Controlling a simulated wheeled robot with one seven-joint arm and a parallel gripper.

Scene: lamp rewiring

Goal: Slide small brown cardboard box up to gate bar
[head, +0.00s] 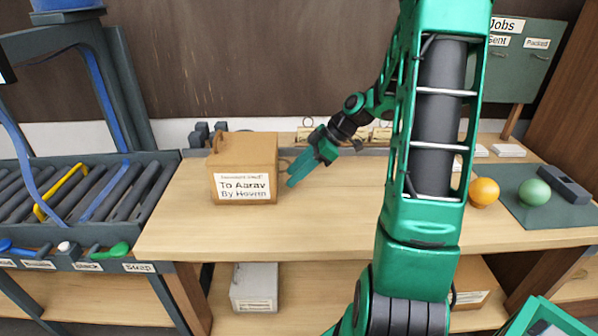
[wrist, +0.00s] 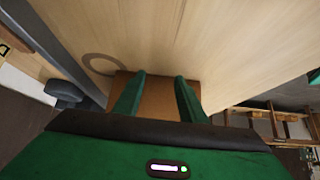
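The small brown cardboard box (head: 228,185) stands upright on the wooden table, left of centre in the head view, with a white label reading "To Aarav". My gripper (head: 293,178) is at its right side, fingers angled down and left. In the wrist view my gripper (wrist: 158,92) has its two green fingers apart. A brown surface, seemingly the box (wrist: 155,98), shows between and beyond them. I cannot tell whether the fingers touch it. A yellow bar (head: 60,191), perhaps the gate bar, lies over the rollers at the left.
The roller conveyor (head: 130,190) adjoins the table's left edge, under a frame with blue straps. Small dark objects (head: 205,133) stand behind the box. An orange ball (head: 484,192) and a green ball (head: 534,193) are at the right. The table (head: 180,215) is bare between box and conveyor.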

